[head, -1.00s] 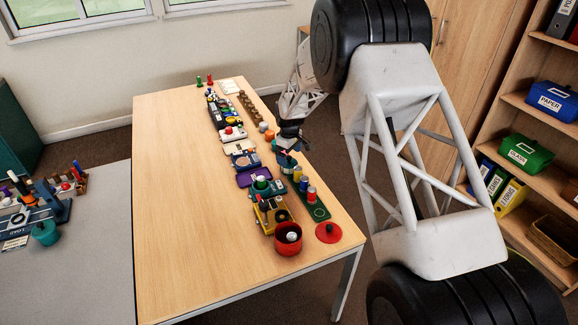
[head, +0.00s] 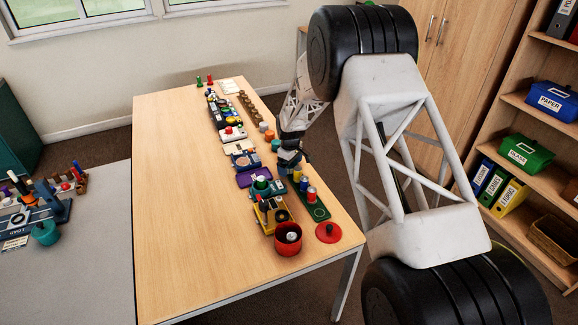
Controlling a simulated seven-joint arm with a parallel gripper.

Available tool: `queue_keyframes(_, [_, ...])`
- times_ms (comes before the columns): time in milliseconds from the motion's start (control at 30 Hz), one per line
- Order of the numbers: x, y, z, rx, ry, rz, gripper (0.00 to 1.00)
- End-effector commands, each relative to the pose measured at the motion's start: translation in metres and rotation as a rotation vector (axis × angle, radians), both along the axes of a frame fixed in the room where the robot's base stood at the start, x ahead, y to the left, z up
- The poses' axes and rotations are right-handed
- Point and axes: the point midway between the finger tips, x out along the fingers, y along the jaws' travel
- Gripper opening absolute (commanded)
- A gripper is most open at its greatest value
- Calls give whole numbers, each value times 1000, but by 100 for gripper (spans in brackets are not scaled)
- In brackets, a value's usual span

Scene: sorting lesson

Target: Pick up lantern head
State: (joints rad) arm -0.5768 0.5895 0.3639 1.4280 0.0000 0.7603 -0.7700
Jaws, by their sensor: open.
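I cannot tell which of the small pieces on the wooden table (head: 180,190) is the lantern head; it is too small or hidden here. My gripper (head: 287,168) is open at the right side of the row of objects, beside a purple tray (head: 245,181) and behind the green board (head: 319,211) with small coloured cylinders. Its fingertips are small and dark in the head view, and I cannot tell whether they touch anything.
A yellow toy-like piece (head: 263,217), a red pot (head: 288,246) and a red lid (head: 328,236) stand toward the near right corner. Several small items run back along the table. The table's left half is clear. A grey table (head: 90,270) with other items adjoins it.

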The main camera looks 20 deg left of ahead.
Motion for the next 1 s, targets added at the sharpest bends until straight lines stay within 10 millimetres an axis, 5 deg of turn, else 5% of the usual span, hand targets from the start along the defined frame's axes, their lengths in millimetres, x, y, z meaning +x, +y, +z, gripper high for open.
queue_keyframes(333, [0, 0, 0, 0, 0, 0, 98])
queue_keyframes(667, [0, 0, 0, 0, 0, 0, 48])
queue_keyframes(1000, [0, 0, 2, 0, 0, 0, 46])
